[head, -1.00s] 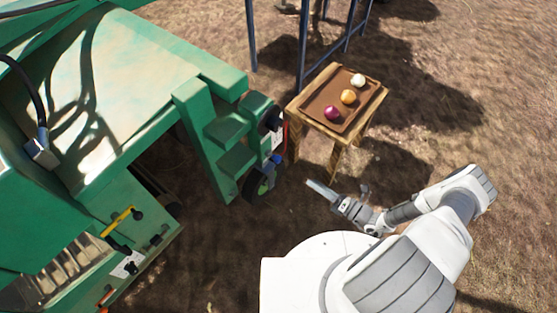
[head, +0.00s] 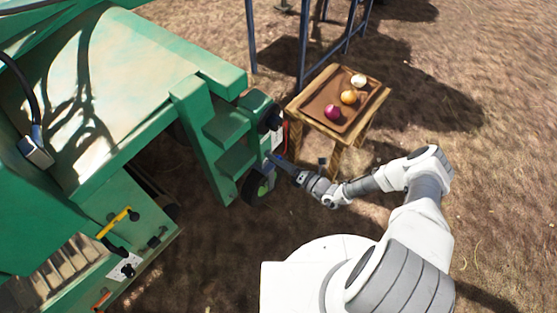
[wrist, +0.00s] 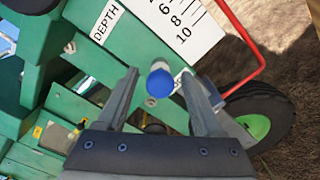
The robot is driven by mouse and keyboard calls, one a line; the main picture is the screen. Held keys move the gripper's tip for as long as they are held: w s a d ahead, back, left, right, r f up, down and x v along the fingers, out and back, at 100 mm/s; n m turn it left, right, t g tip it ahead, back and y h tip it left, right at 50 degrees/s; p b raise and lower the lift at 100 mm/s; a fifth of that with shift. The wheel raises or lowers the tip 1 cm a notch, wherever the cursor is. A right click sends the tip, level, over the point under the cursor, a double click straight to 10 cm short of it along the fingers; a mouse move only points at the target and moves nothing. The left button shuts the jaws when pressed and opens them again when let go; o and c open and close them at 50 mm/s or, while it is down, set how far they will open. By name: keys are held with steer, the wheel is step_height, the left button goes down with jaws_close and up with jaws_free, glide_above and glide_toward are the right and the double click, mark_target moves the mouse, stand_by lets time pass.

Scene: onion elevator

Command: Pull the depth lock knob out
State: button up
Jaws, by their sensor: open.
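The depth lock knob (wrist: 160,83) is a round blue cap on a pale stem, on the green machine's side plate below the DEPTH scale (wrist: 150,22). My gripper (wrist: 160,74) is open, and its two fingers stand on either side of the knob in the wrist view, with a gap visible on both sides. I cannot tell how deep the knob sits between the fingers. In the head view my gripper (head: 275,160) reaches left to the machine, and the knob is mostly hidden there.
A green wheel with a black tire (wrist: 262,118) and a bent red rod (wrist: 258,45) are close on the right. A wooden table (head: 372,110) with three onions stands behind my arm. Green steps (head: 232,150) lie left of my gripper. Bare ground is open to the right.

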steer(key=shift+c, duration=0.3)
jaws_close()
stand_by(1.2)
